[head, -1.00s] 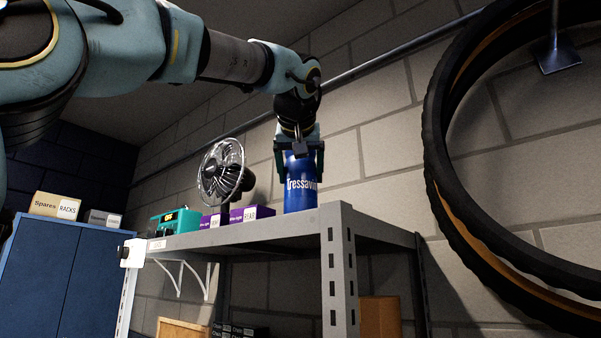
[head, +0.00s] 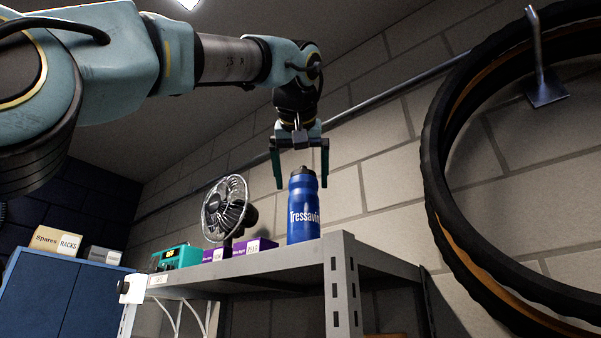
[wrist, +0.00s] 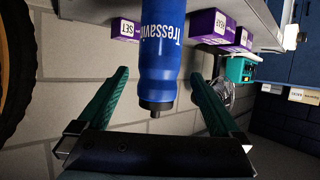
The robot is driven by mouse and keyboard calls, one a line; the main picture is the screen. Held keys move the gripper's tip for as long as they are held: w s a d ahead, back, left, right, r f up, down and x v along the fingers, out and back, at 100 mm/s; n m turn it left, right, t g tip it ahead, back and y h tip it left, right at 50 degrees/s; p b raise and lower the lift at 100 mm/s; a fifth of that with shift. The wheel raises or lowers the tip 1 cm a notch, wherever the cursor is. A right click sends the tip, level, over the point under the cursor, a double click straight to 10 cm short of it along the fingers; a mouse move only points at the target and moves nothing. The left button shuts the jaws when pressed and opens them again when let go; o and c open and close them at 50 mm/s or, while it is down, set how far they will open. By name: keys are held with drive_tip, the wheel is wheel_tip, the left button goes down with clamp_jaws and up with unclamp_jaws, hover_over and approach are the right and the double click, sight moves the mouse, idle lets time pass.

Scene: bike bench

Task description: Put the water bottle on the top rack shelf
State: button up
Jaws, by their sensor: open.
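The blue water bottle (head: 303,208) with a black cap stands upright on the grey metal top rack shelf (head: 275,258), near its right front corner post. My gripper (head: 300,168) is open above the bottle, its two fingers apart around the height of the cap, and it holds nothing. In the wrist view the bottle (wrist: 159,50) shows upside down, its cap between the spread green fingers of my gripper (wrist: 150,95), with gaps on both sides.
Left of the bottle on the shelf are purple boxes (head: 255,246), a fan (head: 226,207) and a teal device (head: 178,257). A bike tyre (head: 440,190) hangs on the wall at right. A blue cabinet (head: 60,300) with boxes stands at left.

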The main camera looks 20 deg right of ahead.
drive_tip(key=shift+v, duration=1.95)
